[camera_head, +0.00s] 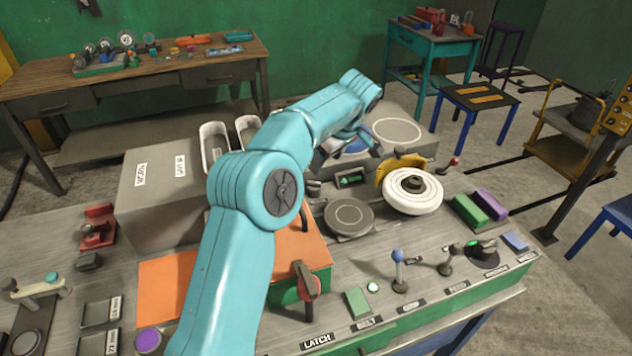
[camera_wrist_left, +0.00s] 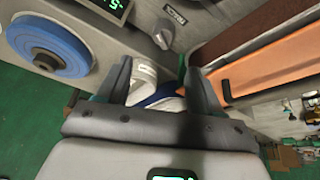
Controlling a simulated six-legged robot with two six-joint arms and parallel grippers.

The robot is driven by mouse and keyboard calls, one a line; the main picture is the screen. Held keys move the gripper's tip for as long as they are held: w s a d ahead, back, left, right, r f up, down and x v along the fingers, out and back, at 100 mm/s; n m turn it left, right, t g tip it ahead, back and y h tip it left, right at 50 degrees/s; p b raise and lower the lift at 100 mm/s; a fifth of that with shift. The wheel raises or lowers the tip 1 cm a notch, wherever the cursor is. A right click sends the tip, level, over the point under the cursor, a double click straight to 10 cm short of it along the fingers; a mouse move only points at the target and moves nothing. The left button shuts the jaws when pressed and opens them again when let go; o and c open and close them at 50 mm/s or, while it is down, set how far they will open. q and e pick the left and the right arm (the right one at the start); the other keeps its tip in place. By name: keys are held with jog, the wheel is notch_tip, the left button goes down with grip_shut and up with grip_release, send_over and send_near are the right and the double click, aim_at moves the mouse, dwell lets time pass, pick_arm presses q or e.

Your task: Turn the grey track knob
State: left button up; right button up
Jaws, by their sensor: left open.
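The grey track knob (camera_wrist_left: 163,36) shows in the left wrist view, at top centre beside a small label plate (camera_wrist_left: 175,14) on a grey panel. My left gripper (camera_wrist_left: 158,70) is open, with its two dark fingers apart and pointing toward the panel. The knob lies beyond the fingertips, and the gripper does not touch it. In the head view my left gripper (camera_head: 343,144) is partly hidden behind my own teal arm. I cannot make out the knob for sure there. My right gripper is not in view.
In the wrist view a blue wheel (camera_wrist_left: 48,46) is at the left and an orange panel (camera_wrist_left: 262,68) at the right. In the head view the bench holds a white disc (camera_head: 412,201), a red-handled latch lever (camera_head: 306,282) and a blue-knobbed lever (camera_head: 398,258).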

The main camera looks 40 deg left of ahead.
pick_arm(q)
send_over(315, 183)
jog(key=d, duration=0.3)
jog(key=f, duration=0.3)
jog(key=f+p, duration=0.1)
jog(key=f, duration=0.1)
jog(key=shift+s+a+f, duration=0.15)
jog(key=shift+s+a, duration=0.1)
jog(key=shift+s, duration=0.1)
jog(key=x, duration=0.2)
jog(key=p+x, duration=0.1)
jog(key=x, duration=0.2)
jog(key=shift+w+a, duration=0.2)
jog(key=shift+f, duration=0.35)
jog(key=shift+s+f, duration=0.1)
jog(key=shift+a+f, duration=0.15)
jog(key=shift+w, duration=0.2)
jog(key=c, duration=1)
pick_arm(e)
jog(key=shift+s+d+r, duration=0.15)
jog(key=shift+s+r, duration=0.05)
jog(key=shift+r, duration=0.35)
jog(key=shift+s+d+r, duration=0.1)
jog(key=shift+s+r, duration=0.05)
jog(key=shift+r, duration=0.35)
